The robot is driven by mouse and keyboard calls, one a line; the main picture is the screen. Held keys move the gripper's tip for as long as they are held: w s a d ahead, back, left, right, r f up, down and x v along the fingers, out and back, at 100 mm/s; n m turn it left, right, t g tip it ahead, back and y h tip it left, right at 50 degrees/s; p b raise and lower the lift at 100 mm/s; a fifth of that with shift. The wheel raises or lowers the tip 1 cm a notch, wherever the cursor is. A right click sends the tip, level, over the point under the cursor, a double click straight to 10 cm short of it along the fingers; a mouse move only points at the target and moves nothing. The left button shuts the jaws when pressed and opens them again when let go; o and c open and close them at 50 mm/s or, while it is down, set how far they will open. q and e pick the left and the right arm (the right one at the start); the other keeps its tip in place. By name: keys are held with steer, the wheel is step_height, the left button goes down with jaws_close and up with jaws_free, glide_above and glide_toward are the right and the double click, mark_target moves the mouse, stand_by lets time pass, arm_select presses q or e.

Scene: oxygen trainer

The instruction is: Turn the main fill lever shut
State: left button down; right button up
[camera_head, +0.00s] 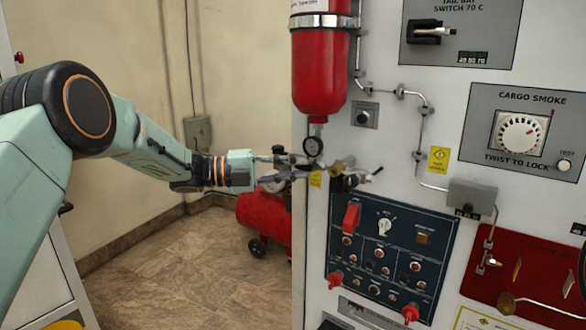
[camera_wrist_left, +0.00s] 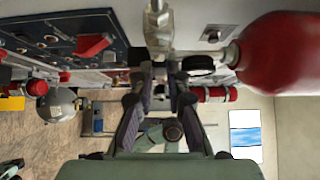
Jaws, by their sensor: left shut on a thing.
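My left gripper (camera_head: 303,168) reaches in from the left to the valve fittings (camera_head: 343,170) on the panel, just below the red bottle and its round gauge (camera_head: 313,146). In the left wrist view, the dark fingers (camera_wrist_left: 160,78) are closed together at the base of a silver metal fitting (camera_wrist_left: 158,30). They are shut on the main fill lever, which is mostly hidden between the fingertips, so its exact angle cannot be told. A yellow tag (camera_head: 316,179) hangs by the fingers. My right gripper is not in view.
The red bottle (camera_head: 320,75) stands close above the gripper. A dark blue switch panel (camera_head: 365,222) with a red guarded switch sits just below. Thin pipes (camera_head: 422,125) run to the right. A red compressor tank (camera_head: 263,220) is on the floor behind; open floor lies at left.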

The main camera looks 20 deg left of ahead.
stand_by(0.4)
arm_select(q)
steer(key=shift+w+a+f+m+t+y+p, duration=0.15)
steer(key=shift+a+f+m+y+p, duration=0.4)
steer(key=shift+m+y, duration=1.3)
steer(key=shift+w+a+f+m+t+y+p, duration=0.15)
steer(key=shift+m+y+p, duration=0.9)
steer(key=shift+y, duration=1.5)
steer(key=shift+w+a+f+m+t+y+p, duration=0.2)
steer(key=shift+a+m+y+p, duration=0.3)
steer(key=shift+m+y, duration=1.4)
steer(key=shift+n+y, duration=0.3)
steer(key=shift+y, duration=0.1)
steer(key=c, duration=1.6)
jaws_free()
steer(key=shift+s, duration=0.1)
steer(key=shift+f, duration=0.1)
